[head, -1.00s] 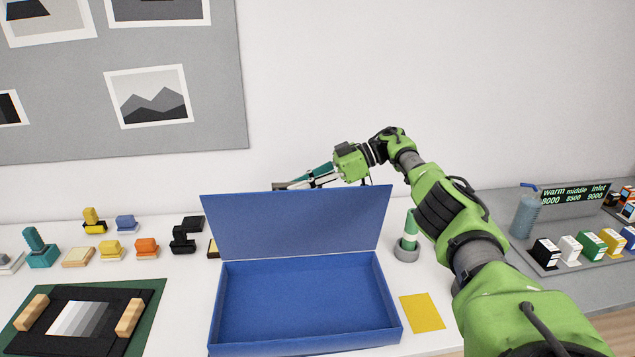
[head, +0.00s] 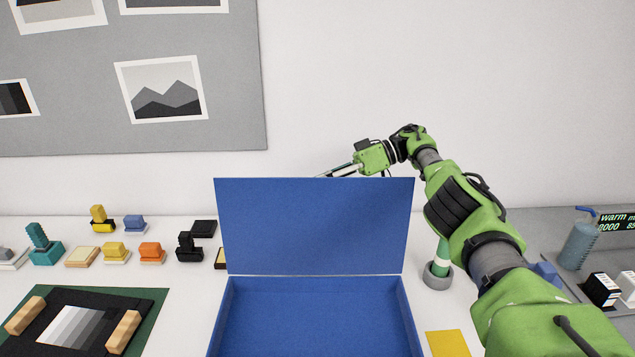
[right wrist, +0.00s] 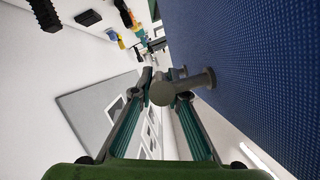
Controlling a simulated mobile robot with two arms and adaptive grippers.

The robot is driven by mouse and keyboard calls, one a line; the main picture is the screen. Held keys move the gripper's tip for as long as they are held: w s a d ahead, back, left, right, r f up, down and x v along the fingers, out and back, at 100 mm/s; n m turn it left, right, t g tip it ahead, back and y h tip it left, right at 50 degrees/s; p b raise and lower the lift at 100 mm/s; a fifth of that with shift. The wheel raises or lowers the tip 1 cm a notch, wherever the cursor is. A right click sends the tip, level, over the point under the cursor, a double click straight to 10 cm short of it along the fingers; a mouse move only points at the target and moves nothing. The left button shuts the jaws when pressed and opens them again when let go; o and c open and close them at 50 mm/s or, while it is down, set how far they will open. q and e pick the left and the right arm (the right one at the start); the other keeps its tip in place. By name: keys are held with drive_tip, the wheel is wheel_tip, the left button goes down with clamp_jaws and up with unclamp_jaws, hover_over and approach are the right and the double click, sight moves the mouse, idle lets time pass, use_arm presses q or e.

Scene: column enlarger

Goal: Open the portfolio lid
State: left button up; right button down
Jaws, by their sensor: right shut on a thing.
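The blue portfolio (head: 315,320) lies on the white table with its inside visible and empty where it shows. Its front is cut off by the frame edge. Its lid (head: 315,228) stands up from the back edge, its inner face towards me. My right gripper (right wrist: 168,88) is behind the lid, shut on the grey knob (right wrist: 195,82), which sticks out from the lid's blue outer face (right wrist: 250,70) in the right wrist view. In the head view the lid hides the fingertips. My left gripper is not in view.
Several small coloured blocks (head: 115,252) stand left of the portfolio. A dark board with a grey strip (head: 75,325) lies at front left. A green-and-white cylinder in a grey holder (head: 438,270) and a yellow card (head: 447,343) are to its right, near my right arm.

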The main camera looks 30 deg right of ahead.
drive_tip(key=shift+s+f, duration=0.2)
drive_tip(key=shift+f, duration=0.2)
drive_tip(key=c, duration=2)
unclamp_jaws()
drive_tip(key=shift+o, duration=0.2)
drive_tip(key=shift+w+r, duration=0.1)
drive_tip(key=shift+r, duration=0.05)
drive_tip(key=shift+r, duration=0.15)
wheel_tip(320, 180, up, 10)
drive_tip(key=shift+f, duration=0.15)
